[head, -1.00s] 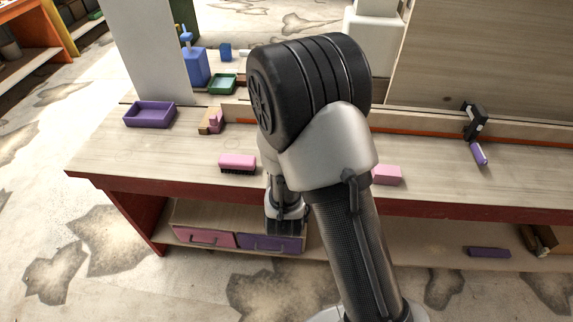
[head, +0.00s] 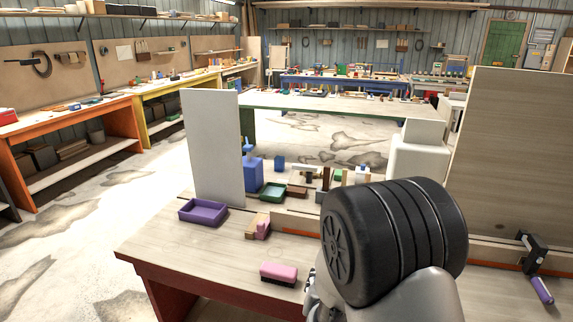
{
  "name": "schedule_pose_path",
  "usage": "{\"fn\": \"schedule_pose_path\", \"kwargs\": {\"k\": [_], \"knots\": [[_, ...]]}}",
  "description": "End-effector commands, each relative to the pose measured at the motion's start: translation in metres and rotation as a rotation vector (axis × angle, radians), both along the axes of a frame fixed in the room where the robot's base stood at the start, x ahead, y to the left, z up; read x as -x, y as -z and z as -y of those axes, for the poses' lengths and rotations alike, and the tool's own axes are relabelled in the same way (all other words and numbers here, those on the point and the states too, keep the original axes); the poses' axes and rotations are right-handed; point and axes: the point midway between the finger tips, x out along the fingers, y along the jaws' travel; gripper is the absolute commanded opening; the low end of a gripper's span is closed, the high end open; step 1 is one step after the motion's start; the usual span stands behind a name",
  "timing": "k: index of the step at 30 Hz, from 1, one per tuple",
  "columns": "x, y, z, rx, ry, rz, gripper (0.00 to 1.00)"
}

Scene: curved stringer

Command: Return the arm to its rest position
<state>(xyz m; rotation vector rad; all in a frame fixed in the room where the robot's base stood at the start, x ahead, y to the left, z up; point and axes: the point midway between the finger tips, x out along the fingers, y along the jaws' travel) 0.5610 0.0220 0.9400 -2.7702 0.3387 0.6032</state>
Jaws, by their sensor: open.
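My arm fills the lower right of the head view, with its large black joint and grey link in front of the bench. Part of my wrist shows at the bottom edge, just left of the black joint. My gripper itself is below the picture and not in view, so its fingers cannot be seen. The wooden workbench (head: 190,246) with its red front edge runs behind and beside the arm. The arm hides the middle of the benchtop.
A pink brush (head: 278,272) lies left of my wrist. A purple tray (head: 203,212) and a pink-and-wood block (head: 257,227) sit farther back. A white panel (head: 212,150) stands behind them. A black-and-purple clamp (head: 536,265) is at the right. The floor left of the bench is clear.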

Motion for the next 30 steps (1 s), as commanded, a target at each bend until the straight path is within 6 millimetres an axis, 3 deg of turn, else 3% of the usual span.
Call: {"fn": "schedule_pose_path", "kwargs": {"k": [1, 5, 8, 11, 15, 24, 27, 30], "knots": [[0.001, -0.019, -0.002, -0.021, -0.018, -0.015, 0.44], [0.019, -0.056, -0.012, -0.059, -0.09, -0.116, 0.44], [0.044, -0.083, -0.017, -0.07, -0.152, -0.196, 0.44], [0.076, -0.108, -0.019, -0.062, -0.213, -0.276, 0.44], [0.133, -0.136, -0.015, -0.03, -0.285, -0.392, 0.44], [0.269, -0.166, 0.011, 0.079, -0.358, -0.631, 0.44], [0.299, -0.168, 0.018, 0.1, -0.36, -0.683, 0.44], [0.315, -0.168, 0.022, 0.111, -0.359, -0.714, 0.44]]}}
